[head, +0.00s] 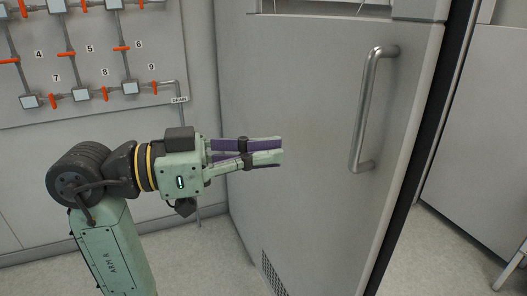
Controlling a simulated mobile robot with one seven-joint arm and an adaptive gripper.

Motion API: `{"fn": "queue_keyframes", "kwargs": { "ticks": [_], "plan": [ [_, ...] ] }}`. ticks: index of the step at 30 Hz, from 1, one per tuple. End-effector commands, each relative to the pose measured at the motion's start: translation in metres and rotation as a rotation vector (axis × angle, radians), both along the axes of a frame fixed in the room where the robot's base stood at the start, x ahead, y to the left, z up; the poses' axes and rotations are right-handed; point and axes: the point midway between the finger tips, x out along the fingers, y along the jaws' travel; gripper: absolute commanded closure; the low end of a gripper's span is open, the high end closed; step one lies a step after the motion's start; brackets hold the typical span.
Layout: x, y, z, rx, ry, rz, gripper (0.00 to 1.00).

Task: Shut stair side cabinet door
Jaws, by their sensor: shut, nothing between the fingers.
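A large grey cabinet door (310,130) fills the middle of the head view. It stands at an angle, with a black edge strip along its right side; whether it is ajar I cannot tell for sure. A vertical metal bar handle (367,115) is on the door's right part. My gripper (281,151) points right, level with the lower part of the handle and left of it. Its fingers are together with nothing between them. It appears in front of the door's face; I cannot tell whether it touches it.
A wall panel with pipes and several orange valve handles (103,94) is at the upper left. A pale cabinet or wall surface (480,130) stands at the right, beyond a gap. A metal leg (511,268) is at the lower right. The speckled floor (440,255) looks clear.

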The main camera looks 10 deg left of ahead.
Motion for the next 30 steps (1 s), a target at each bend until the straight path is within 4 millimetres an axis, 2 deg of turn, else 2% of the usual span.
{"fn": "queue_keyframes", "kwargs": {
  "ticks": [6, 13, 19, 30],
  "plan": [
    [0.021, -0.044, 0.002, 0.000, 0.001, -0.002, 1.00],
    [0.039, -0.080, 0.001, -0.001, 0.000, 0.000, 1.00],
    [0.046, -0.093, 0.000, -0.002, -0.001, 0.002, 1.00],
    [0.047, -0.094, -0.001, -0.002, -0.001, 0.002, 1.00]
  ]
}}
